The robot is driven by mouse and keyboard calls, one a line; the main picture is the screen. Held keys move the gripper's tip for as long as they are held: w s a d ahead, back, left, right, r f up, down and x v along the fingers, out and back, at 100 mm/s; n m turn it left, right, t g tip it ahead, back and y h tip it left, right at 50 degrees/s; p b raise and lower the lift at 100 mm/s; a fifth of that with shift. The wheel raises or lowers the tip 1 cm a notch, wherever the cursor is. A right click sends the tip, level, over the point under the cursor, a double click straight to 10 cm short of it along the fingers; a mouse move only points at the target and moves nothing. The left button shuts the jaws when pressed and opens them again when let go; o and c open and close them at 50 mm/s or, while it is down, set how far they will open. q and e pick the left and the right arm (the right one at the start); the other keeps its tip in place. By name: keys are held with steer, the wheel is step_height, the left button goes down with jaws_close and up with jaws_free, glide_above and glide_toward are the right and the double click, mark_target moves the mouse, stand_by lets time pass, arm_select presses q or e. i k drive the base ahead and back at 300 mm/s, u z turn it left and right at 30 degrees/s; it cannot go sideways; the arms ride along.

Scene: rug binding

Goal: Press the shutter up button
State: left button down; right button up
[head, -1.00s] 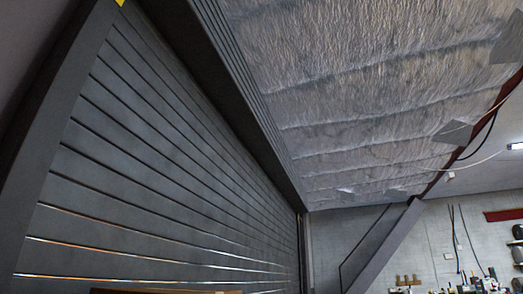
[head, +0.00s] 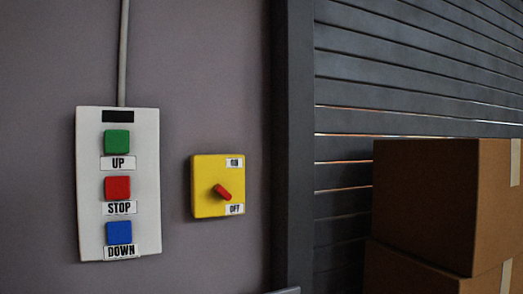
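A white control panel (head: 148,185) is mounted on the wall at the left of the head view. Its green button (head: 118,140) is at the top, above the label "UP". A red button (head: 117,187) labelled "STOP" is in the middle, and a blue button (head: 119,232) labelled "DOWN" is at the bottom. The grey slatted shutter (head: 420,95) fills the right side; its lower part is hidden by boxes. Neither of my grippers is in view.
A yellow switch box (head: 207,172) with a red knob and ON and OFF labels is right of the panel. A dark door frame (head: 294,150) separates wall and shutter. Stacked cardboard boxes (head: 425,205) stand before the shutter at lower right. A grey conduit (head: 122,55) runs above the panel.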

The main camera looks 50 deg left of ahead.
mark_target(115, 142)
steer(key=u, duration=2.3)
